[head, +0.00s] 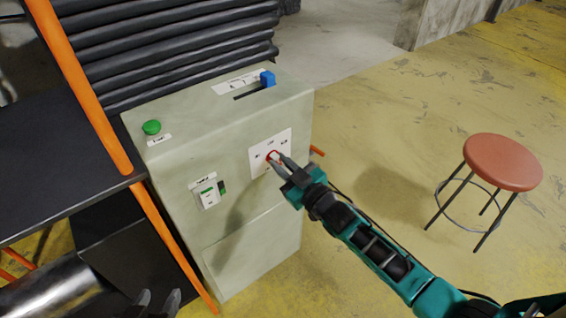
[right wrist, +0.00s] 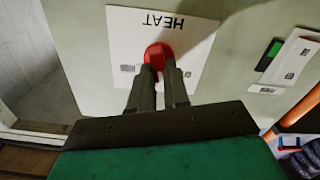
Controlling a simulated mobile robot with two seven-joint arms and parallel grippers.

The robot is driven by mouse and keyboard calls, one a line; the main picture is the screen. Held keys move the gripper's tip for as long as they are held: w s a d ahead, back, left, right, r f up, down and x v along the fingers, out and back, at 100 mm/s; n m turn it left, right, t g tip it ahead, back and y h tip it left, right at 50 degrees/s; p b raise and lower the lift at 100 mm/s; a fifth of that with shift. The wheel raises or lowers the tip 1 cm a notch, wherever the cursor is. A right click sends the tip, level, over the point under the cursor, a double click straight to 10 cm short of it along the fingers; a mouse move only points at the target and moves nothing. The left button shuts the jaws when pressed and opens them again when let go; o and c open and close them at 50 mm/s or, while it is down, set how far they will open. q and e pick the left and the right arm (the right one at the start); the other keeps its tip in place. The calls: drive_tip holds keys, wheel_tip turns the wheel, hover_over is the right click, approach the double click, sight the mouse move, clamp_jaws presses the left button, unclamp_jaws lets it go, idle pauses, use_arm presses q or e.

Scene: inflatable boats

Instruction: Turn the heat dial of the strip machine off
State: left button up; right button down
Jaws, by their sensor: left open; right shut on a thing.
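The strip machine (head: 180,172) is a pale green-grey cabinet left of centre in the head view. Its red heat dial (head: 272,155) sits on a white plate on the front, upside down in the right wrist view with the word HEAT. My right gripper (head: 279,161) is shut on the dial, which also shows in the right wrist view (right wrist: 158,50); the fingers hide part of it. The dial's exact setting cannot be read. My left gripper (head: 158,301) is open and empty at the bottom edge of the head view, low and away from the dial.
The machine also carries a green button (head: 152,127), a blue slider knob (head: 267,78) and a power switch (head: 208,193). An orange post (head: 85,90) and a dark table (head: 60,165) stand at left. A red stool (head: 503,162) stands on open yellow floor at right.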

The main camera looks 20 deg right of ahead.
drive_tip(key=n, duration=0.4)
drive_tip(key=shift+a+n, duration=0.1)
drive_tip(key=shift+n, duration=0.2)
drive_tip(key=shift+f+n, duration=0.15)
drive_tip(key=shift+n, duration=1.65)
drive_tip(key=c, duration=1.1)
unclamp_jaws()
drive_tip(key=shift+s, duration=0.1)
